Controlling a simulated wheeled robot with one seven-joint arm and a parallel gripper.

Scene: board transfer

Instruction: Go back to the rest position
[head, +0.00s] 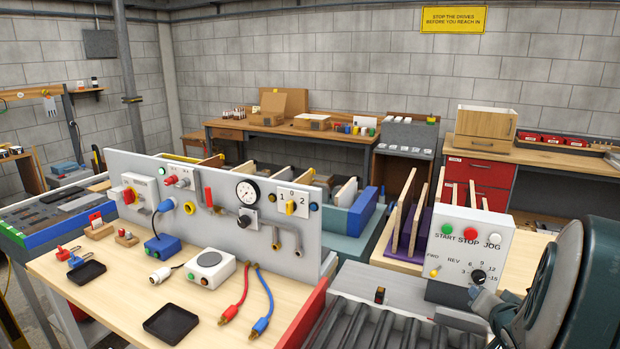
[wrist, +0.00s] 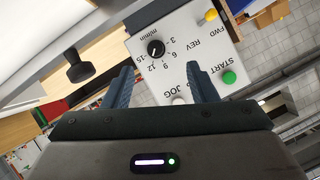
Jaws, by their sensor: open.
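My gripper (wrist: 160,67) is open, with its two blue-grey fingers apart and nothing between them. In the wrist view the fingers point at the white control box (wrist: 175,55), which appears upside down, with its black speed knob (wrist: 156,48) beyond the gap. Whether a fingertip touches the box cannot be told. In the head view my dark arm fills the lower right, close in front of the control box (head: 462,262). That box carries green START, red STOP and white JOG buttons, a FWD/REV switch (head: 435,272) and the speed knob (head: 478,277).
A ribbed conveyor (head: 365,325) lies beside the control box. To its left, a bench (head: 90,275) bears an upright grey panel (head: 225,190) with a gauge, switches and pipes. Wooden boards stand in a purple rack (head: 415,228) behind. Open floor shows in the wrist view (wrist: 290,50).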

